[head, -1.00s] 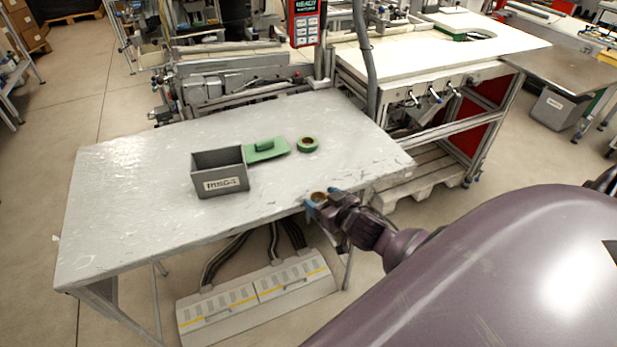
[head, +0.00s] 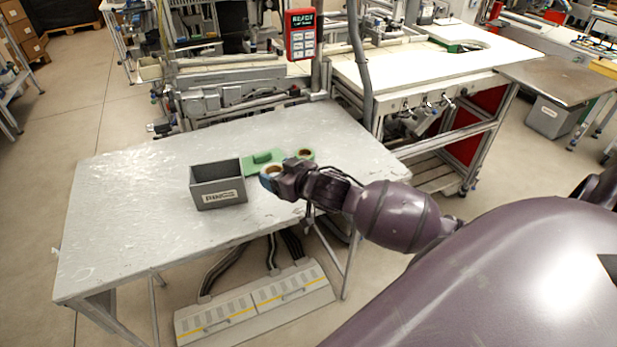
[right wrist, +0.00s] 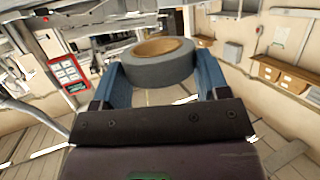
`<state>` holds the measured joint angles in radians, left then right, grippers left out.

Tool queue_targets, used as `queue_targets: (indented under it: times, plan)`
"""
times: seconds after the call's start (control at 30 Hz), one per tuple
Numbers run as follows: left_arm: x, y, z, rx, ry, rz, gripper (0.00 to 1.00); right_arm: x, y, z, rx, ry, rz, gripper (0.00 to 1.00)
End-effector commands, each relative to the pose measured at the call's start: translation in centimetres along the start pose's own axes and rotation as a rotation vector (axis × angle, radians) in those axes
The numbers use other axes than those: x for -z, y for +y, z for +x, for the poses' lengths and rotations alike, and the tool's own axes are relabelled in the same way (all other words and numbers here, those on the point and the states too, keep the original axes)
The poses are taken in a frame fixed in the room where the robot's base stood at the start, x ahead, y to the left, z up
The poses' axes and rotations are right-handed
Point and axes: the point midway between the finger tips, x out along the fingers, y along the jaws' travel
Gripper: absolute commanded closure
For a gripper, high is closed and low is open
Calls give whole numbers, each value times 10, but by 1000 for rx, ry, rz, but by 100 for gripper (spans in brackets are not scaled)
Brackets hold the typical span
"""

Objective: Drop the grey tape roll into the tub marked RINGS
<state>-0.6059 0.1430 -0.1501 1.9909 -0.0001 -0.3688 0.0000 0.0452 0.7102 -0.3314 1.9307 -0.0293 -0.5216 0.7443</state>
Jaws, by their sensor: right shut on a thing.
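The grey tape roll (right wrist: 158,72), with a tan inner core, sits between the blue fingers of my right gripper (right wrist: 158,85) in the right wrist view. My right gripper (head: 269,179) is shut on the roll in the head view too, over the table just right of the tub. The grey tub marked RINGS (head: 218,186) stands upright on the table, its open top facing up. The gripper and roll are apart from the tub. The inside floor of the tub is hidden. My left gripper is not in view.
The grey table (head: 130,215) has free room on its left. A red panel (head: 300,34) hangs behind.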

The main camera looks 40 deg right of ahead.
Motion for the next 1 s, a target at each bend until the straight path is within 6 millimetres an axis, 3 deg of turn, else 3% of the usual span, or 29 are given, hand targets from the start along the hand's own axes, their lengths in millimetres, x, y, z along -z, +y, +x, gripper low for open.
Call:
queue_targets:
  times: [0.1, 0.57, 0.8, 1.0]
  plan:
    - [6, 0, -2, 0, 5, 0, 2, 31, -15, 18, 49, 5, -19, 55]
    - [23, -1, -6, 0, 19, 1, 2, 118, -70, 78, 242, 4, -79, 55]
    - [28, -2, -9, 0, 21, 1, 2, 141, -84, 102, 309, 1, -97, 55]
    - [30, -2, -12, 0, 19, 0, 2, 141, -84, 122, 343, -2, -104, 55]
